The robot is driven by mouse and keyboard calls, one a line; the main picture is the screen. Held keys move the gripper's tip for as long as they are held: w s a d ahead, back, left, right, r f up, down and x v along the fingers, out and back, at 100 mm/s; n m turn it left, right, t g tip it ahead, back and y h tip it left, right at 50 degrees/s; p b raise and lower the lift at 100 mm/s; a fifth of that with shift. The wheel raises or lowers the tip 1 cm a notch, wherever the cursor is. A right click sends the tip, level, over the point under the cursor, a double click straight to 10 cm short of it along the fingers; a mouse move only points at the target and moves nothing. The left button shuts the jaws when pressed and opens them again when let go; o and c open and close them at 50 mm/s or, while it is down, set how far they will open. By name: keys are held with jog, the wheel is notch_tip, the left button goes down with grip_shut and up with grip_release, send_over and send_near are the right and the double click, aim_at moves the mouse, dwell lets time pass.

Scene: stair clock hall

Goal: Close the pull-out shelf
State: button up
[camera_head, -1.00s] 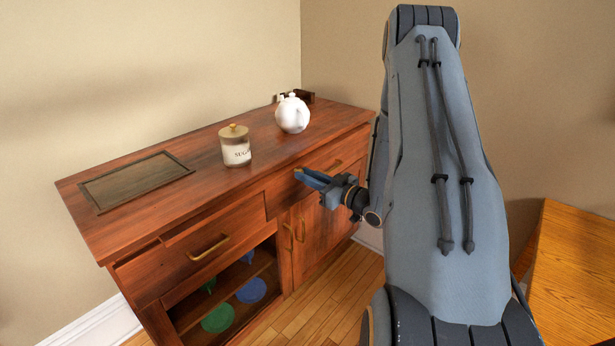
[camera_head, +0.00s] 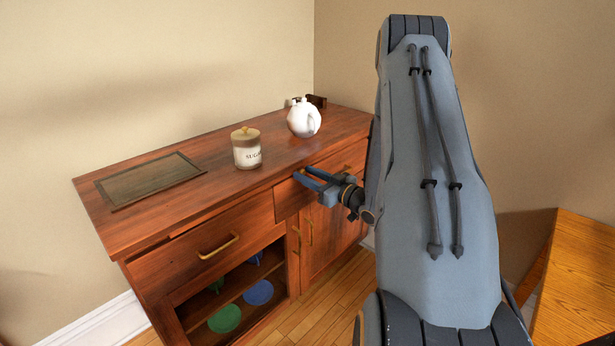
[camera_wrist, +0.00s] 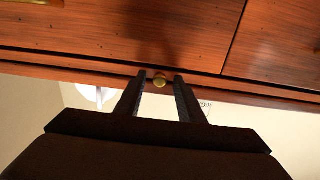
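The wooden cabinet (camera_head: 200,200) has a thin board front under its top, which I take for the pull-out shelf (camera_wrist: 115,68). A small round brass knob (camera_wrist: 160,80) sits on this strip in the wrist view. How far the shelf stands out is hard to tell. My gripper (camera_head: 303,177) is at the cabinet front, just under the top's edge and right of the sugar jar. Its fingers are spread, with the knob showing in the gap between the fingertips (camera_wrist: 160,76). They do not visibly grip it. My gripper hides part of the front in the head view.
A sugar jar (camera_head: 246,150) and a white teapot (camera_head: 303,119) stand on the cabinet top, with a dark inset panel (camera_head: 150,180) at left. Brass handles (camera_head: 219,245) stick out below. An open compartment holds green and blue dishes (camera_head: 258,292). A wooden table (camera_head: 580,280) stands at right.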

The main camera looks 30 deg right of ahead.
jog(key=shift+s+d, duration=0.1)
jog(key=v, duration=0.7)
jog(key=shift+s, duration=0.3)
jog(key=shift+d, duration=0.1)
jog(key=w+a+r+m+g+h+p, duration=0.1)
jog(key=w+a+r+g+h+p, duration=0.15)
jog(key=a+g+h, duration=0.35)
jog(key=s+a+r+g+p, duration=0.1)
jog(key=s+a+r+g, duration=0.2)
jog(key=s+a, duration=0.4)
jog(key=s+a+r+m+g+y+p, duration=0.1)
jog(key=s+a+r+g+p, duration=0.1)
jog(key=s+a, duration=0.5)
jog(key=s+a+r+m+g+p, duration=0.1)
jog(key=s+a+r+g, duration=0.3)
jog(key=s, duration=1)
jog(key=a+g, duration=0.2)
jog(key=a, duration=0.1)
jog(key=shift+a, duration=0.2)
